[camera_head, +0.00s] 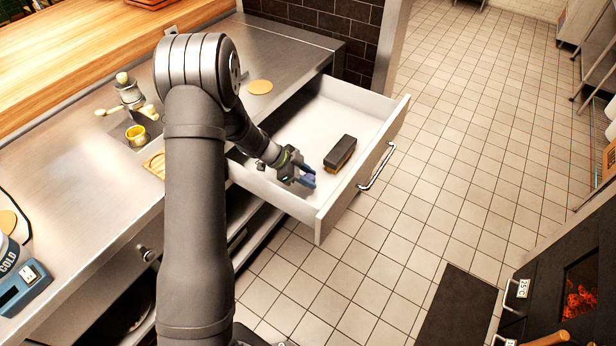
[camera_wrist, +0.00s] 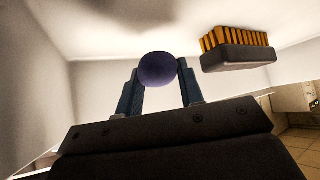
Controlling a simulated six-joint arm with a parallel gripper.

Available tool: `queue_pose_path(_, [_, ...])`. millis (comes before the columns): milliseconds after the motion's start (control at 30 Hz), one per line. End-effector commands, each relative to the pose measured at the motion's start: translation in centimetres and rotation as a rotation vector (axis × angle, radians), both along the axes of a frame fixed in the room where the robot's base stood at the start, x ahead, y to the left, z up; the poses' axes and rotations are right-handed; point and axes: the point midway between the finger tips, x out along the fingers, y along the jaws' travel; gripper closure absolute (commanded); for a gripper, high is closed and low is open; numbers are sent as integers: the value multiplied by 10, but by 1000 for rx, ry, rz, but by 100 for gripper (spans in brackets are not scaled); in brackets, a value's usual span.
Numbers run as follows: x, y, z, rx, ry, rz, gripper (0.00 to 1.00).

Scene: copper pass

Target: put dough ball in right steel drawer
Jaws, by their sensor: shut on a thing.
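The dough ball (camera_wrist: 157,69) shows in the wrist view as a round, purplish ball between the two fingertips. My gripper (camera_wrist: 158,80) is shut on it. In the head view my gripper (camera_head: 307,176) is over the inside of the open steel drawer (camera_head: 305,125), near its left side and front panel. The ball is hard to make out there, mostly hidden by the fingers. The drawer is pulled well out from the counter. I cannot tell whether the ball touches the drawer floor.
A dark brush (camera_head: 340,153) with orange bristles (camera_wrist: 235,39) lies in the drawer, to the right of my gripper. The drawer's front panel (camera_head: 365,160) and walls stand around it.

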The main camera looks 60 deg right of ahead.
Motion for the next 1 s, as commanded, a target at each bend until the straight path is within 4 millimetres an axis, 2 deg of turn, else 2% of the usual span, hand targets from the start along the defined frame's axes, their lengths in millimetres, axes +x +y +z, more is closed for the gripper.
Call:
queue_pose_path(767, [0,0,-17,-1,0,1,88])
queue_pose_path(800, [0,0,-16,-1,0,1,62])
queue_pose_path(900, [0,0,-16,0,0,0,44])
queue_pose_path(1000, [0,0,-16,0,0,0,44])
